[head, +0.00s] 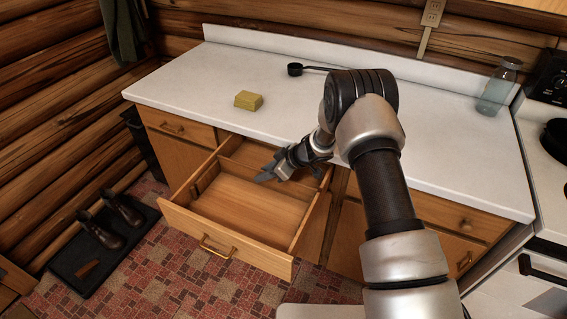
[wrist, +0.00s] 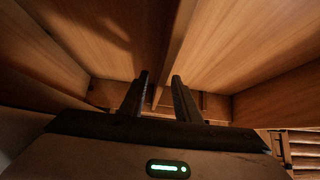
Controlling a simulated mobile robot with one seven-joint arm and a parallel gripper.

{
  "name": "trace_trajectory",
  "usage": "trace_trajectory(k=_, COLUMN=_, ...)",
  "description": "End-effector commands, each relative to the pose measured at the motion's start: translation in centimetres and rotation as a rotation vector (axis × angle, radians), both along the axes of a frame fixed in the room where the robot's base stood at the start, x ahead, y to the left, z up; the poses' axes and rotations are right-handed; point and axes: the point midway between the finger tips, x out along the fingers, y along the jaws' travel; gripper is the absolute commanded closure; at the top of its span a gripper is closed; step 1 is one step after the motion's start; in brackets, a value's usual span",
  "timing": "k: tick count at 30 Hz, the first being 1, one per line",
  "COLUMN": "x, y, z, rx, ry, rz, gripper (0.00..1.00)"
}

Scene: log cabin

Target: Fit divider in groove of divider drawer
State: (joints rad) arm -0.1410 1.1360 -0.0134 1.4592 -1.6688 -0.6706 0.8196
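The wooden divider drawer (head: 227,239) is pulled out below the counter. A thin upright wooden divider (head: 236,169) crosses it toward the back, parallel to the front panel. In the wrist view the divider (wrist: 178,45) runs away between my two fingers, with drawer floor on both sides. My gripper (head: 266,177) reaches down into the drawer at the divider, right of its middle. Its fingers (wrist: 160,82) are apart, one on each side of the divider, with gaps visible. The divider's right end is hidden by my gripper; whether it sits in a groove I cannot tell.
The white counter (head: 190,88) lies above and behind the drawer. On it are a yellow block (head: 248,100), a black ladle-like utensil (head: 295,69) and a glass bottle (head: 497,88). Boots (head: 122,210) stand on a dark mat at left. The drawer's front compartment is empty.

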Motion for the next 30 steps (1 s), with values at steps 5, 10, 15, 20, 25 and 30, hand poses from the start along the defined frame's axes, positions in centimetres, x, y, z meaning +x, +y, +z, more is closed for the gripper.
trace_trajectory(k=5, x=-1.1, y=-3.1, z=3.5, rx=0.000, ry=-0.002, rz=-0.004, gripper=0.71)
trace_trajectory(k=10, x=-2.3, y=-5.7, z=6.3, rx=-0.001, ry=-0.002, rz=-0.002, gripper=0.71)
trace_trajectory(k=15, x=-3.0, y=-7.6, z=8.3, rx=-0.001, ry=-0.002, rz=-0.002, gripper=0.71)
trace_trajectory(k=20, x=-3.5, y=-8.4, z=9.2, rx=0.000, ry=-0.002, rz=0.000, gripper=0.71)
trace_trajectory(k=25, x=-3.6, y=-8.6, z=9.3, rx=0.000, ry=0.000, rz=0.000, gripper=0.71)
trace_trajectory(k=30, x=-3.6, y=-8.6, z=9.3, rx=0.000, ry=0.000, rz=0.000, gripper=0.71)
